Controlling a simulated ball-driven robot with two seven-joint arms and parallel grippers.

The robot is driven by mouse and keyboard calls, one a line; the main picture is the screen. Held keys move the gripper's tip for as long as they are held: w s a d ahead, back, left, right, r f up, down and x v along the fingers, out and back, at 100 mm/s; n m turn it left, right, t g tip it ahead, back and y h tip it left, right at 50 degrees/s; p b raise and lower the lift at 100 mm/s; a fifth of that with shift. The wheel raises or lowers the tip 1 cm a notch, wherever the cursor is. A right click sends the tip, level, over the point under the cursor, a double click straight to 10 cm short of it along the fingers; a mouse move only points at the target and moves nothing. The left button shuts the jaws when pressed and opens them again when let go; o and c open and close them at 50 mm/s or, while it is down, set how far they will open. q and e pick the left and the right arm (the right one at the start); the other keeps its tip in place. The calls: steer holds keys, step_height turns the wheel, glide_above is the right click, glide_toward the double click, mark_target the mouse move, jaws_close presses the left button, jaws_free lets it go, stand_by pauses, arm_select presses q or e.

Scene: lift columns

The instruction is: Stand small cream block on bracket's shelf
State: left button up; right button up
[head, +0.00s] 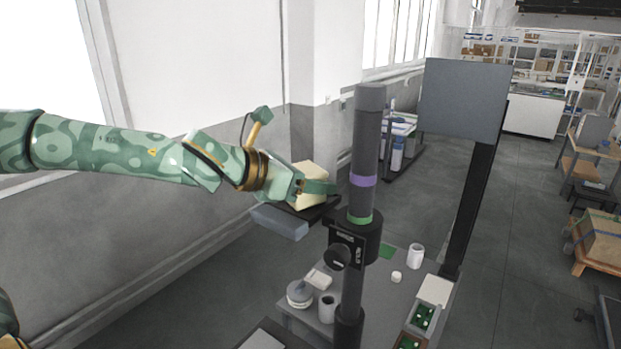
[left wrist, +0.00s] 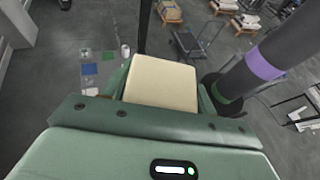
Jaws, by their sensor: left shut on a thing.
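My left gripper (head: 314,189) is shut on the small cream block (head: 309,183). In the left wrist view the cream block (left wrist: 161,83) shows between the green jaws. The block is at the dark shelf (head: 322,208) of the bracket, to the left of the column. From here I cannot tell whether the block touches the shelf or hangs just above it. The bracket's collar (head: 362,228) clasps the dark grey column (head: 367,130), which has a purple and a green band. The gripper and block hide part of the shelf. My right gripper is not in view.
A blue-grey block (head: 279,222) is beside the shelf's left end. A grey panel on a dark post (head: 463,100) stands to the right. Below is a low table (head: 377,302) with a white cup (head: 416,256) and other small items. The wall is behind my arm.

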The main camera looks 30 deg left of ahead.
arm_select(q)
steer(key=shift+d+f, duration=0.1)
steer(key=o, duration=1.2)
